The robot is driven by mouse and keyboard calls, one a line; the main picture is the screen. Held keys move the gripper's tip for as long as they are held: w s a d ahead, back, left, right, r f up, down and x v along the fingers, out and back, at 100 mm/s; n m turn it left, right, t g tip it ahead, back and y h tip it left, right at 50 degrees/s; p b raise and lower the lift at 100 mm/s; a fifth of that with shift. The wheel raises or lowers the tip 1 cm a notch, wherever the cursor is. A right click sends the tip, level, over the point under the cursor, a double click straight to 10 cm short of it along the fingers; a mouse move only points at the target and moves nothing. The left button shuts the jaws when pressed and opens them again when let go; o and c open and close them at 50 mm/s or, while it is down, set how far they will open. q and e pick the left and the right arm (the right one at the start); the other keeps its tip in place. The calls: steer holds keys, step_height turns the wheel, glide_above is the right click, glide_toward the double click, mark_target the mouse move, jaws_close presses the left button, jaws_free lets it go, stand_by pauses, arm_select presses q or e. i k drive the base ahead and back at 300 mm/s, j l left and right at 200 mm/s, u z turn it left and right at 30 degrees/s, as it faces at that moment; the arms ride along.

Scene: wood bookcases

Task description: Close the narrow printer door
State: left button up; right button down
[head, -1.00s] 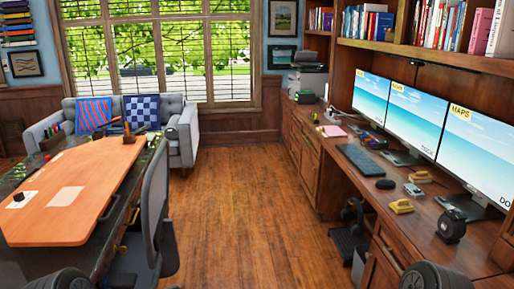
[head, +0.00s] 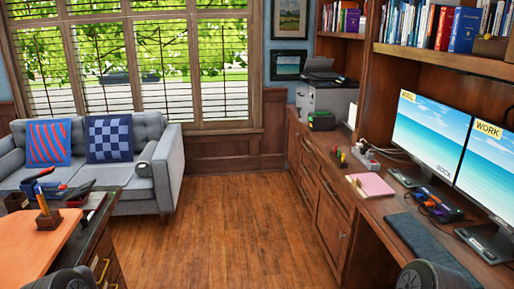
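The grey and white printer (head: 328,98) stands at the far end of the long wooden counter by the window wall. Below it is a wooden cabinet front (head: 296,152) with narrow panels and dark handles. It is seen at a steep angle, so I cannot tell which panel is the narrow printer door or whether it stands ajar. Dark rounded parts of my arms show at the bottom left and bottom right edges. Neither gripper's fingers are in view, and nothing of mine is near the cabinet.
Wooden floor (head: 225,225) is clear up to the window wall. A grey sofa (head: 160,175) stands at the left. A desk with an orange top (head: 38,245) is at the near left. The counter (head: 375,205) with monitors runs along the right.

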mark_target(304, 108)
steer(key=i, duration=4.8)
steer(key=i+u, duration=0.2)
steer(key=k, duration=0.05)
